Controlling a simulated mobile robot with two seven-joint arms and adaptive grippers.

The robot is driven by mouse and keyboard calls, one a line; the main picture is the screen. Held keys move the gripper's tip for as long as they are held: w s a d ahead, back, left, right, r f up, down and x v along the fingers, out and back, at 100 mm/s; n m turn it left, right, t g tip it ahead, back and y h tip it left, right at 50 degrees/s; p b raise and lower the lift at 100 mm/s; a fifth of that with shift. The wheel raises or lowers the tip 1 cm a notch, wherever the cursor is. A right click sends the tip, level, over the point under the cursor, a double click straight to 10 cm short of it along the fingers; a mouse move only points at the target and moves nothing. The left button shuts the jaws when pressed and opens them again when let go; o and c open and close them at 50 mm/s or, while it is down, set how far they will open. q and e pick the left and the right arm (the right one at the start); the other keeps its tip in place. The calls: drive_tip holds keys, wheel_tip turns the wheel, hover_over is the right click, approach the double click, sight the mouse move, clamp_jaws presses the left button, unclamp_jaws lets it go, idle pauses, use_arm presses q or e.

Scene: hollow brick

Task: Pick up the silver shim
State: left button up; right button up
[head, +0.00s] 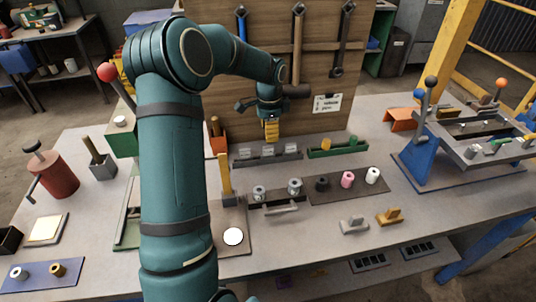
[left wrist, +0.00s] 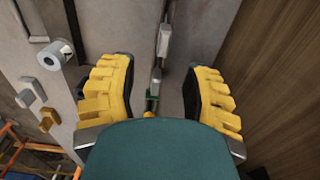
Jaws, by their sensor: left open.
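My left gripper (head: 270,133) hangs at the back of the bench, fingers down, over a grey rack (head: 268,160). Small silver pieces (head: 265,151) stand in that rack; I cannot tell for sure which piece is the silver shim. In the left wrist view the open yellow fingers (left wrist: 162,75) are well apart, with nothing held. A silver piece (left wrist: 165,42) shows in the gap between them. A larger silver part (head: 354,225) lies at the front right, beside a brass one (head: 389,216). My right gripper is not in view.
A green rack (head: 338,148) stands right of the grey one. A wooden tool board (head: 330,100) rises close behind. A dark strip (head: 345,196) with spools and a blue stand (head: 420,150) are on the right.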

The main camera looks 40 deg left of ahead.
sight(268, 154)
use_arm(q)
wheel_tip(268, 154, down, 4)
drive_tip(key=shift+r, duration=0.25)
drive_tip(key=f, duration=0.1)
drive_tip(key=f+b, duration=0.1)
drive_tip(key=f, duration=0.3)
drive_tip(key=shift+a+f+b, duration=0.1)
drive_tip(key=shift+a+b, duration=0.2)
drive_tip(key=shift+b, duration=0.1)
clamp_jaws()
